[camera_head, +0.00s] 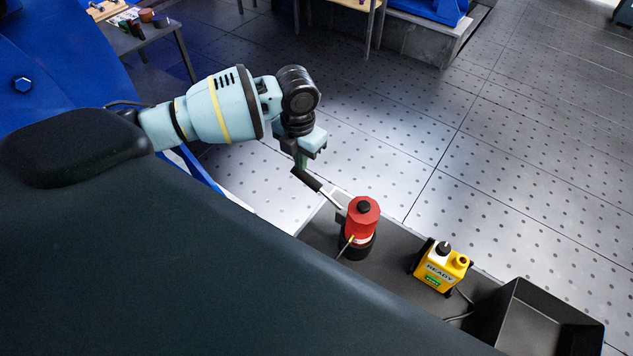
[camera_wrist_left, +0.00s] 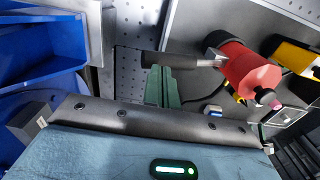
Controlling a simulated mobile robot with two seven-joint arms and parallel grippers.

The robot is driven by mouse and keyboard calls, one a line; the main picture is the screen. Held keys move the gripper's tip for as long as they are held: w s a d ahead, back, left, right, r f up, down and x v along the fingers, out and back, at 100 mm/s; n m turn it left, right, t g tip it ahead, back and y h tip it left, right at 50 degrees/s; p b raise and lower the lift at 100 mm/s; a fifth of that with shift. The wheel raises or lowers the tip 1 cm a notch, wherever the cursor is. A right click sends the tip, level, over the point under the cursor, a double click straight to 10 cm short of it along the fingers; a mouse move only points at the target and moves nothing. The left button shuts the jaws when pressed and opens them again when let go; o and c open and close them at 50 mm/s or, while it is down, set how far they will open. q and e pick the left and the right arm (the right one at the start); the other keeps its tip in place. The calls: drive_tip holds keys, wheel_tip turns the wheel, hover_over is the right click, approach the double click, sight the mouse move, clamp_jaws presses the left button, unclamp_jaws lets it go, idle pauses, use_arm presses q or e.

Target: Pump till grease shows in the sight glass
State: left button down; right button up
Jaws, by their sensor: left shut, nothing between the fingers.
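A red grease pump (camera_head: 362,212) with a black knob and dark base stands upright on the dark bench. A lever with a black grip (camera_head: 306,180) juts from it toward the upper left. My left gripper (camera_head: 300,162) is shut and empty, with its fingertips at the grip. In the left wrist view the green fingers (camera_wrist_left: 161,86) lie together close to the black grip (camera_wrist_left: 185,60); I cannot tell whether they touch it. The red pump (camera_wrist_left: 247,72) is to their right there. I cannot make out the sight glass for certain. My right gripper is not in view.
A yellow box (camera_head: 439,268) labelled READY stands right of the pump, with a cable. A black open bin (camera_head: 533,322) is at the bench's right end. Blue bins (camera_wrist_left: 40,50) show in the left wrist view. The perforated floor (camera_head: 480,150) beyond the bench is clear.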

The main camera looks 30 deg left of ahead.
sight(302, 173)
use_arm(q)
drive_tip(key=shift+f, duration=0.1)
